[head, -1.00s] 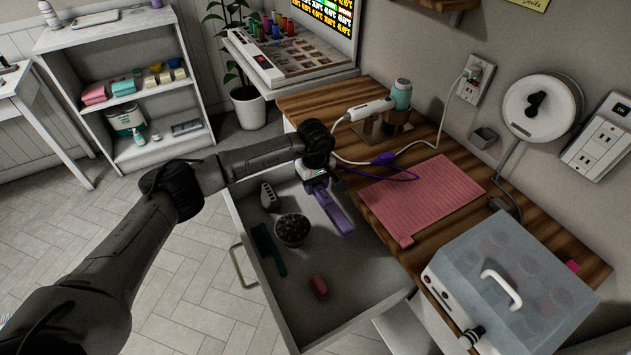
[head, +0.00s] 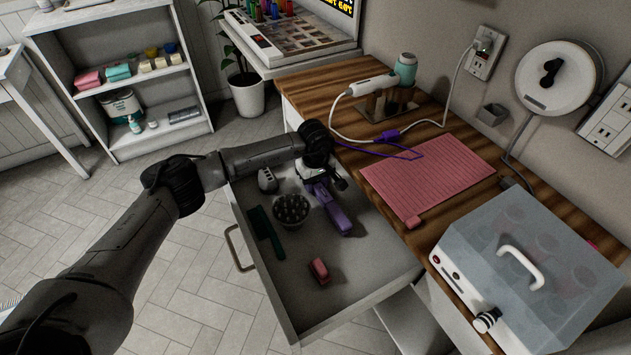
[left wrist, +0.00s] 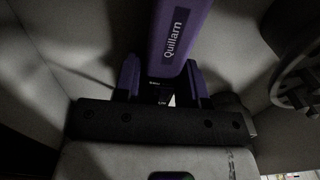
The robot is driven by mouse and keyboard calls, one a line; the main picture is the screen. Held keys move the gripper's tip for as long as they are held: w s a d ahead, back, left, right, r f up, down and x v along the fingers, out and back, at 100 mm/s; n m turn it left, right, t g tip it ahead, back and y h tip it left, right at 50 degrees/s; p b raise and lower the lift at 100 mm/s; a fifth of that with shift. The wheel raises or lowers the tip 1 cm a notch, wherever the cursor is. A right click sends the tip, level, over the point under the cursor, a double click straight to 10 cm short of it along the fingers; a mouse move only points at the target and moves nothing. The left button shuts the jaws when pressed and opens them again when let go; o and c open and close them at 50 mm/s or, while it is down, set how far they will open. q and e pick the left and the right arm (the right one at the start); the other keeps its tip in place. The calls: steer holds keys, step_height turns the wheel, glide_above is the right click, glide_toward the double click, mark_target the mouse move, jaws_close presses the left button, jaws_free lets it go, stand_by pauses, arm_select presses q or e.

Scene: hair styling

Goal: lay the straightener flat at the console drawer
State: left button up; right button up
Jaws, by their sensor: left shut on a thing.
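The purple straightener (head: 335,215) is inside the open console drawer (head: 330,290), near its right wall. My left gripper (head: 320,184) is shut on its rear end and reaches down into the drawer from above. In the left wrist view the purple body (left wrist: 180,35), marked "Quillarn", runs away between my two fingers (left wrist: 160,85). It looks low and close to the drawer floor, but I cannot tell whether it touches. A purple cord (head: 405,153) lies on the counter. My right gripper is not in view.
The drawer also holds a round dark bristly item (head: 291,209), a green comb (head: 265,232), a grey clip-like item (head: 267,180) and a pink block (head: 319,271). A pink mat (head: 430,178) lies on the wooden counter. A clear-lidded box (head: 530,260) stands at right.

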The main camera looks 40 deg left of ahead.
arm_select(q)
steer(key=o, duration=1.2)
steer(key=shift+o, duration=0.2)
step_height(320, 180, up, 14)
steer(key=shift+f, duration=0.1)
